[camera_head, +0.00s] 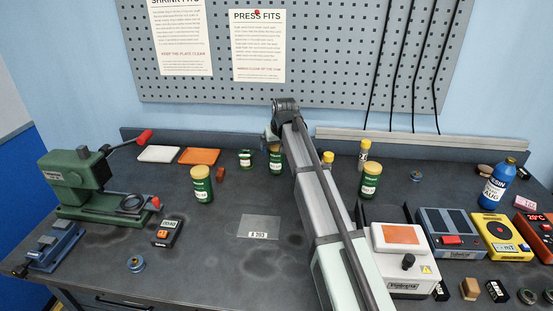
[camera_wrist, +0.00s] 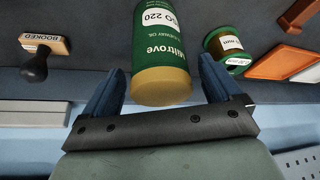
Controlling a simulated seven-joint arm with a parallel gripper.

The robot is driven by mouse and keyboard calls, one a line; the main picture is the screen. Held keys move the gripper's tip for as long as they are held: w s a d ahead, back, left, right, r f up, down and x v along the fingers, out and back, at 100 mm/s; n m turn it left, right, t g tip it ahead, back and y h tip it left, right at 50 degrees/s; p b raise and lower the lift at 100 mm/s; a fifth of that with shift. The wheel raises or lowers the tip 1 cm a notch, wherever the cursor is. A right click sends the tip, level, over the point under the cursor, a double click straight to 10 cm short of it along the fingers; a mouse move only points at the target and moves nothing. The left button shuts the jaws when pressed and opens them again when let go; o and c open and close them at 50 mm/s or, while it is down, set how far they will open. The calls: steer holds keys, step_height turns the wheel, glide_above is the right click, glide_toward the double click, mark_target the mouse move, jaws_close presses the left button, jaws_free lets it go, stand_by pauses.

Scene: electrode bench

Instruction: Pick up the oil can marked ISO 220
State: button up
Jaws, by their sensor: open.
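The oil can marked ISO 220 (camera_wrist: 165,40) is green with a gold end, and its label reads clearly in the wrist view. In the head view a green can (camera_head: 275,163) stands at the back of the bench, partly hidden by my arm. My gripper (camera_wrist: 158,72) is open, with its blue fingers on either side of the can's gold end. Whether either finger touches the can is not clear. In the head view my gripper (camera_head: 270,137) is small and mostly hidden behind my arm. Similar green cans stand at left (camera_head: 202,188) and right (camera_head: 370,184).
A stamp marked BOOKED (camera_wrist: 38,55) lies on the other side. White (camera_head: 160,154) and orange (camera_head: 199,156) plates lie back left. The bench front centre-left is mostly clear.

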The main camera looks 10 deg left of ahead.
steer(key=shift+x, duration=0.85)
steer(key=shift+c, duration=0.3)
steer(key=c, duration=1.3)
